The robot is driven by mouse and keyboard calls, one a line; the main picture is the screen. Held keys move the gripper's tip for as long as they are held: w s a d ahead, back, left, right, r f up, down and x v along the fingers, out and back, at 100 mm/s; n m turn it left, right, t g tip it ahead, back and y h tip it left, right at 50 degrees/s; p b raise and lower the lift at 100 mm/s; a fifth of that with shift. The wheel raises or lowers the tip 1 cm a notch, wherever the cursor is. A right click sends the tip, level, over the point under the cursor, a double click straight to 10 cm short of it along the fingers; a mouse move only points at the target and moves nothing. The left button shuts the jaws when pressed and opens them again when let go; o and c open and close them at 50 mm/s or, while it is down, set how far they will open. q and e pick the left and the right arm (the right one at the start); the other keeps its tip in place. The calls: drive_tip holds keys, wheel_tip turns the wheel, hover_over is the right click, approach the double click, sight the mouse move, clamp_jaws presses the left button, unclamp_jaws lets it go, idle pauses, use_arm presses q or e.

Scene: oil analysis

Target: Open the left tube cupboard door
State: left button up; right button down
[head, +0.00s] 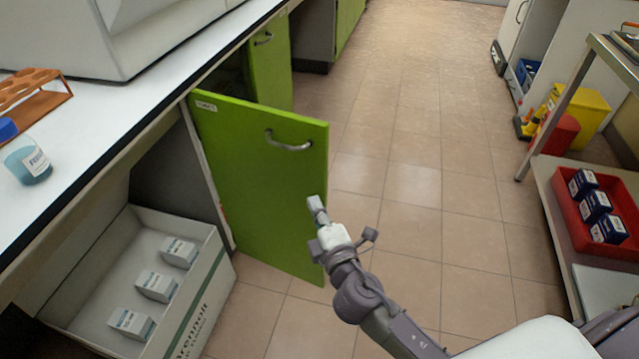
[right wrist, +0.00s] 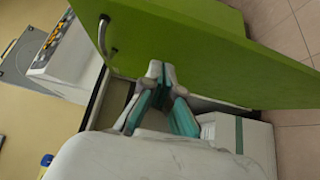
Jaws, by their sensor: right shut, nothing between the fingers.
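The green cupboard door (head: 255,190) under the left bench stands swung out from the bench, over the floor. Its metal handle (head: 289,143) is near the top of its free edge, and a small label sits at its upper left corner. My right gripper (head: 317,209) is at the door's free edge, below the handle, with its fingers together and empty. In the right wrist view the fingertips (right wrist: 161,72) are close to the green panel (right wrist: 200,40); I cannot tell whether they touch it. My left gripper is out of view.
A white carton (head: 190,300) with several small boxes sits under the bench at the left. Another green door (head: 270,66) is farther along. A beaker (head: 30,165) and an orange rack (head: 30,90) stand on the bench. A red tray (head: 600,238) lies on the right shelf. The aisle floor is clear.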

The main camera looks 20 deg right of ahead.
sight(314, 174)
drive_tip(key=w, duration=0.1)
drive_tip(key=w+d, duration=0.1)
drive_tip(key=w, duration=0.1)
drive_tip(key=w+d, duration=0.1)
drive_tip(key=w, duration=0.1)
drive_tip(key=shift+w, duration=0.1)
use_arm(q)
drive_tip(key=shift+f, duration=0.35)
use_arm(e)
drive_tip(key=shift+w+d, duration=0.4)
